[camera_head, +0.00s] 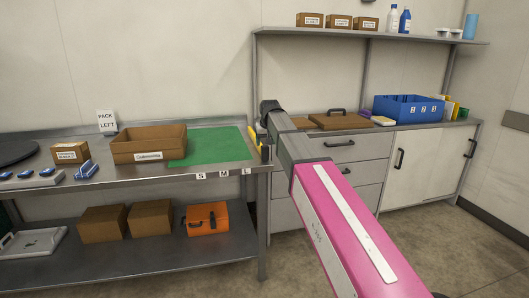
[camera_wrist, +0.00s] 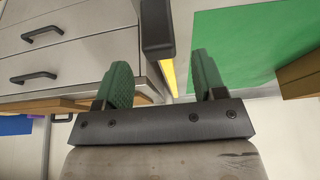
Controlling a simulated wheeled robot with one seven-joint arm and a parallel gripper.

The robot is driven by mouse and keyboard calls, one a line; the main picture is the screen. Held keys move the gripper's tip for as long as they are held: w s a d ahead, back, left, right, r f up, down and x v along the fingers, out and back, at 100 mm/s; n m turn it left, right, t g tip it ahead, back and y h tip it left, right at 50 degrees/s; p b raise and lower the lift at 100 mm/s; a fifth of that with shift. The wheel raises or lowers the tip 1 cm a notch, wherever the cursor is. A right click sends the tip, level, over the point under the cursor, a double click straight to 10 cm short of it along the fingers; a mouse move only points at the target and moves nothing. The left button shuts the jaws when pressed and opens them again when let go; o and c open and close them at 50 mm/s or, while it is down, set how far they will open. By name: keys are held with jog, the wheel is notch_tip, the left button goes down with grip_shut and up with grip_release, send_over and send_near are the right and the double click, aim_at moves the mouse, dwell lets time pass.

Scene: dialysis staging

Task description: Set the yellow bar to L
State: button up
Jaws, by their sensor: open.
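The yellow bar (camera_head: 254,138) shows at the right end of the workbench, beside the green mat (camera_head: 215,143) and partly hidden by my arm. The letters S (camera_head: 201,176), M (camera_head: 225,173) and L (camera_head: 247,171) mark the bench's front edge. The bar's near end looks close to L, but I cannot tell its exact alignment. In the wrist view my gripper (camera_wrist: 162,76) is open, with green fingers. The yellow bar (camera_wrist: 170,75) and a dark block (camera_wrist: 158,28) at its end appear between the fingers. I see no clear contact.
A cardboard box (camera_head: 150,146) sits on the mat's left part. To the right stands a drawer cabinet (camera_head: 343,150) with a blue bin (camera_head: 408,108) on it. An orange case (camera_head: 207,218) is on the bench's lower shelf. The mat's right part is clear.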

aim_at(265, 146)
jog(key=x, duration=0.6)
jog(key=shift+w+f, duration=0.15)
jog(key=shift+f, duration=0.05)
